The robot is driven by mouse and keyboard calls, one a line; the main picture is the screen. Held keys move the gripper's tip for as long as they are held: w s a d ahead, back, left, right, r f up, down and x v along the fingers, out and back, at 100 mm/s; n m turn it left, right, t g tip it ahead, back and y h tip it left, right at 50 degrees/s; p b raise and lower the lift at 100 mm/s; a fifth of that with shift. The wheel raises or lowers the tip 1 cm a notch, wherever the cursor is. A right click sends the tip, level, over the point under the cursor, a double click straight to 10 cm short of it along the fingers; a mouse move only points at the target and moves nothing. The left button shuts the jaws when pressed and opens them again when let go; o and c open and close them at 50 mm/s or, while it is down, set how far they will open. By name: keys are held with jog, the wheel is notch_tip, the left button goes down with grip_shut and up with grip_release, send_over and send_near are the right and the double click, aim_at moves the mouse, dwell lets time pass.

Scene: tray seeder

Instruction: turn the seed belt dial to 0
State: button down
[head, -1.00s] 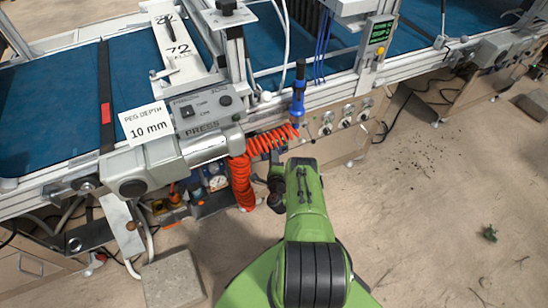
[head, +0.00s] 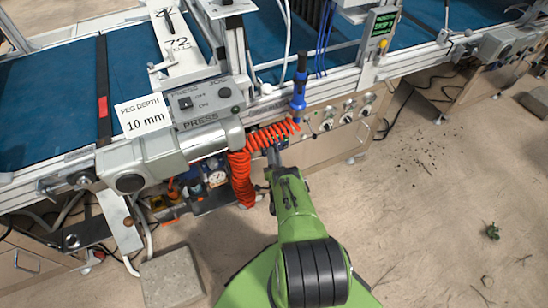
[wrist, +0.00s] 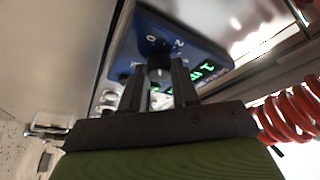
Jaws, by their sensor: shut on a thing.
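The seed belt dial shows in the wrist view as a dark round knob (wrist: 159,66) on a blue panel (wrist: 196,44) with white numbers. A 0 and a 2 are legible above the knob; the knob's pointer is hard to make out. Green lit characters beside it are partly covered by a finger. My gripper (wrist: 159,78) has one finger on each side of the knob and is shut on it. In the head view my gripper (head: 273,152) is at the machine's front, beside the orange coiled hose; the dial is hidden there.
The orange coiled hose (head: 240,175) hangs just left of my gripper and also shows at the right in the wrist view (wrist: 296,112). A blue-handled tool (head: 299,85) hangs above. The press box (head: 205,105) is up left. Floor to the right is open.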

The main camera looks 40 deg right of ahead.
jog(key=shift+d+f+n+t+y+b, duration=0.1)
jog(key=shift+n+t+y+b, duration=0.2)
jog(key=shift+n, duration=0.65)
jog(key=shift+f+n+t+y+b, duration=0.15)
jog(key=shift+n+t, duration=0.25)
jog(key=shift+n, duration=0.55)
jog(key=shift+r, duration=0.15)
jog(key=c, duration=0.8)
grip_release()
jog(key=shift+c, duration=0.2)
